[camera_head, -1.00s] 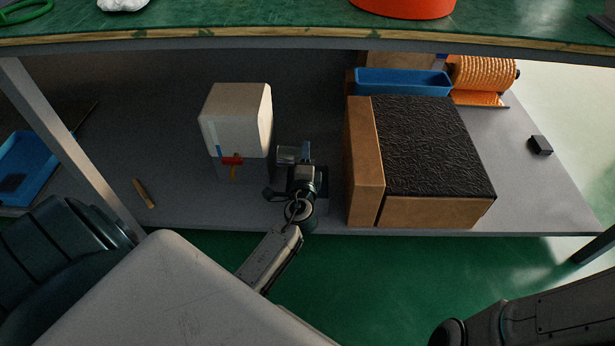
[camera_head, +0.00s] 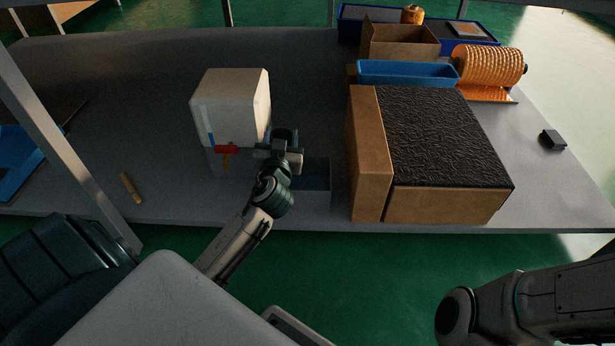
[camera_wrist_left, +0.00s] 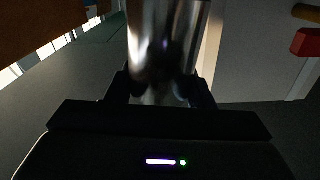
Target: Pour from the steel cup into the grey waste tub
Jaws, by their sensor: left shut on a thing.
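My left gripper (camera_head: 279,150) is shut on the steel cup (camera_wrist_left: 165,45), which is a shiny cylinder between the fingers in the left wrist view. In the head view the cup (camera_head: 284,135) is small and dark at the gripper's tip, and its contents cannot be made out. A dark grey open box, which looks like the grey waste tub (camera_head: 317,178), stands on the shelf just right of my gripper, partly hidden by my wrist. The cup is up and left of it in the picture. My right gripper is not in view.
A white container (camera_head: 232,105) with a red-handled tap (camera_head: 226,149) stands close left of the gripper. A large brown box with a black top (camera_head: 440,140) stands right of the tub. A blue bin (camera_head: 408,74) and orange spool (camera_head: 492,68) are behind. A metal post (camera_head: 65,150) rises at left.

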